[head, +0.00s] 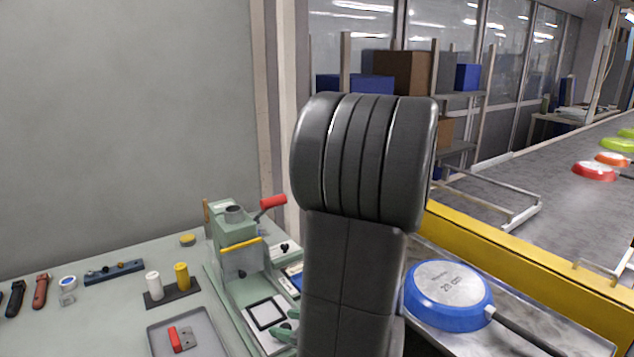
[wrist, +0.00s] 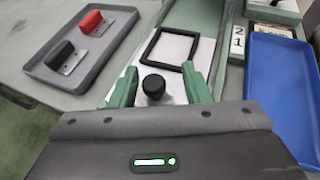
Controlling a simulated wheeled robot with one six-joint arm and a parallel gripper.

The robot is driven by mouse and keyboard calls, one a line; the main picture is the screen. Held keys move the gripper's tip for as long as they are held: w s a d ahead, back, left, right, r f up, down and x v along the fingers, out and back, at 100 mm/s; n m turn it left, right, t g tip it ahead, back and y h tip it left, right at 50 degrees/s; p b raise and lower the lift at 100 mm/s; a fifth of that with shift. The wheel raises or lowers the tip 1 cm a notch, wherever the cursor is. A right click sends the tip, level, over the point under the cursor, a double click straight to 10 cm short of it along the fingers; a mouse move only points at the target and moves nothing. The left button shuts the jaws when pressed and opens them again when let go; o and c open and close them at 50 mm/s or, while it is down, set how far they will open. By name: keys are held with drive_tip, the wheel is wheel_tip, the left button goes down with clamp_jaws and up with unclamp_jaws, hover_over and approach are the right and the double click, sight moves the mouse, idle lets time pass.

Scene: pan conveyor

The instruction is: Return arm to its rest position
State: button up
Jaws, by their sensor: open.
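My gripper (wrist: 160,68) shows in the wrist view as two green fingers set wide apart, in front of my dark grey wrist housing. A round black knob (wrist: 153,86) appears in the gap between them; I cannot tell how far below the fingertips it lies. No finger touches it. Just beyond the fingers is a black square frame (wrist: 151,58) on a white plate. In the head view, my dark arm stands upright in the middle and hides most of my gripper; only green fingertips (head: 284,325) show beside the square frame (head: 251,315).
A green press (head: 232,262) with a red-handled lever stands behind. A grey tray (wrist: 38,72) holds a red and a black block. A blue tray (wrist: 280,100) lies right. A blue pan (head: 447,285) sits right of my arm, before the yellow-edged conveyor (head: 520,255).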

sight(274, 299)
drive_tip(key=w+a, duration=0.2)
drive_tip(key=w, duration=0.2)
drive_tip(key=w+a, duration=0.3)
drive_tip(key=w, duration=0.1)
drive_tip(key=w+a, duration=0.3)
drive_tip(key=w, duration=0.1)
drive_tip(key=shift+a, duration=0.15)
drive_tip(key=shift+p+v, duration=0.3)
drive_tip(key=shift+v, duration=2.05)
